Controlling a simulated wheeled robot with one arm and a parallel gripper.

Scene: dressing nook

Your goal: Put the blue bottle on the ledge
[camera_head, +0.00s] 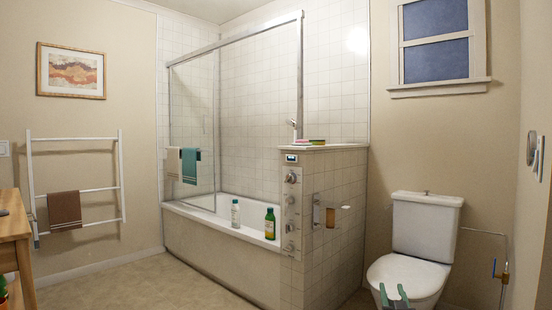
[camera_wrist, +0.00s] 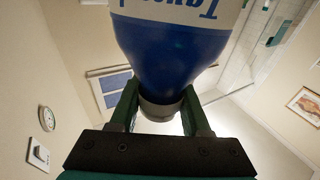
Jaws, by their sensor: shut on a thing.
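The blue bottle (camera_wrist: 170,50) has a white label with blue letters and a pale cap end. In the wrist view, my gripper (camera_wrist: 160,100) is shut on it at the narrow capped end, with a dark green finger on each side. In the head view, the tips of my gripper (camera_head: 393,292) show at the bottom edge in front of the toilet, and the blue bottle cannot be made out there. The ledge (camera_head: 325,147) seems to be the pale top of the tiled half wall at the tub's end. My gripper is right of it and lower in the picture.
The toilet (camera_head: 412,265) stands right of the half wall. Open floor (camera_head: 150,285) lies at left.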

